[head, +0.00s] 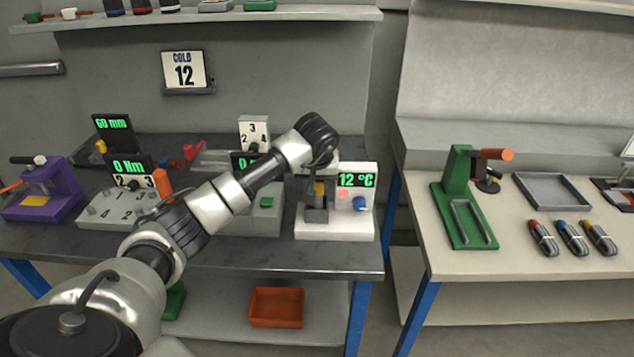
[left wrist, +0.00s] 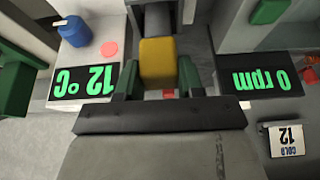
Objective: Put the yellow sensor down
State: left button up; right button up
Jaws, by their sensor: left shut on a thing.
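The yellow sensor (head: 320,188) is between the fingers of my left gripper (head: 318,207). The left wrist view shows it as a yellow block (left wrist: 158,60) with a finger on each side, and the gripper is shut on it. A dark grey part lies just beyond the block in that view. The gripper is at the white station with the 12 °C display (head: 357,180); its display also shows in the left wrist view (left wrist: 86,80). The gripper hides part of this station, so I cannot tell whether the sensor touches it. My right gripper is not in view.
A station with a 0 Nm display (head: 130,167) and a purple press (head: 42,195) stand to the left on the dark bench. A wall sign reads COLD 12 (head: 184,70). A green press (head: 460,195) and a grey tray (head: 552,190) are on the right bench.

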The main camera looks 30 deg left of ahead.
pick_arm(q)
jog(key=shift+f, duration=0.85)
jog(key=shift+f, duration=0.15)
jog(key=o, duration=0.9)
jog(key=shift+r, duration=0.45)
jog(key=v, duration=1.1)
jog(key=shift+s+d+r+b, duration=0.15)
jog(key=shift+r+b, duration=0.05)
jog(key=shift+b, duration=0.15)
